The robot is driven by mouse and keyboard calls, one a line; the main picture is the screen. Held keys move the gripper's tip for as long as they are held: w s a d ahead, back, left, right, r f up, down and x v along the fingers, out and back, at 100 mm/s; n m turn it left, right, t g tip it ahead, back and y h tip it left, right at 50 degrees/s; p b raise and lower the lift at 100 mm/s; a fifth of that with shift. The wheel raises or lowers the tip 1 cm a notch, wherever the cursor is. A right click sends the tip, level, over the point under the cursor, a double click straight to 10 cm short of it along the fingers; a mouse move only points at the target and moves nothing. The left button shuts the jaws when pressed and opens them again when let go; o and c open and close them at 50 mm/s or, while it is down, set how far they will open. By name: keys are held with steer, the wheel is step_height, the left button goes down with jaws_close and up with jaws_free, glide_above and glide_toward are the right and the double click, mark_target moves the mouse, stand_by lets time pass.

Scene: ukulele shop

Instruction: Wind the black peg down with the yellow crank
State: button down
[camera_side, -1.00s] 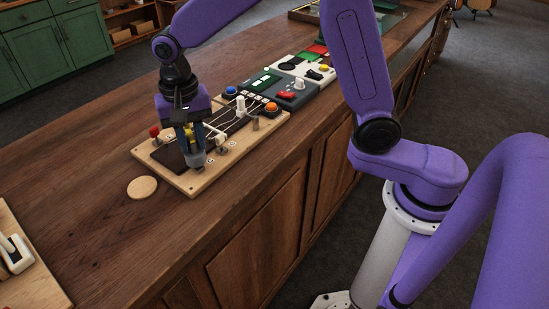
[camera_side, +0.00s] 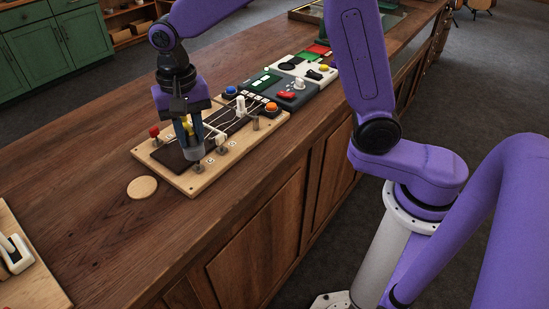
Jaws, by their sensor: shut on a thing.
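My gripper (camera_side: 189,138) points down over the near-left end of a pale wooden board (camera_side: 187,184) with a dark panel. It is shut on the yellow crank (camera_side: 187,127), which shows only as a bit of yellow between the fingers. A grey cup-like end (camera_side: 193,154) hangs below the fingers, just above a small metal peg post (camera_side: 197,167) on the board's front edge. Whether the two touch I cannot tell. I cannot make out for certain which peg is the black one.
A red knob (camera_side: 154,131) stands at the board's left corner. Blue (camera_side: 231,90) and orange (camera_side: 271,108) buttons sit at its far end. A round wooden disc (camera_side: 142,187) lies on the counter to the left. Panels with switches (camera_side: 290,92) stand behind.

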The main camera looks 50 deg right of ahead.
steer(key=shift+r+n, duration=0.3)
steer(key=shift+r, duration=1.05)
steer(key=shift+r, duration=2.5)
